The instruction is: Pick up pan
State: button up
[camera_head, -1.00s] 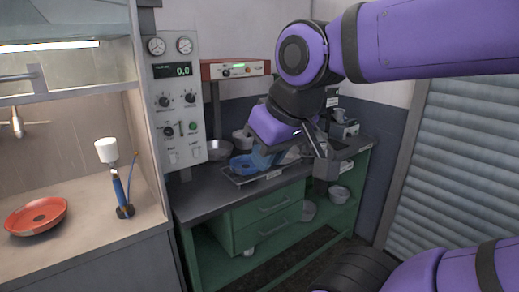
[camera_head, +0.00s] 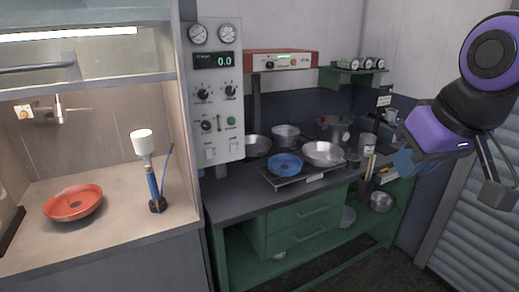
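A blue pan (camera_head: 285,165) sits on a flat metal plate (camera_head: 287,181) on the dark workbench. A silver pan (camera_head: 323,153) lies just right of it. A red pan (camera_head: 73,203) rests on the beige counter of the lit booth at the left. My gripper (camera_head: 408,162) is at the right side of the view, right of the bench pans and apart from them. A bluish part shows at its lower end. No pan is visibly held, but its finger opening cannot be made out.
A spray gun (camera_head: 153,187) with a white cup stands upright on the booth counter. Metal bowls (camera_head: 286,136) stand at the bench's rear. A control panel (camera_head: 216,92) rises between booth and bench. Cans and tools crowd the bench's right end.

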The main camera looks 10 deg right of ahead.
aim_at(255, 145)
jog(key=i+l+u, duration=0.25)
jog(key=i+l, duration=0.35)
jog(key=i, duration=0.25)
jog(key=i+l+u, duration=0.25)
jog(key=i+l, duration=0.55)
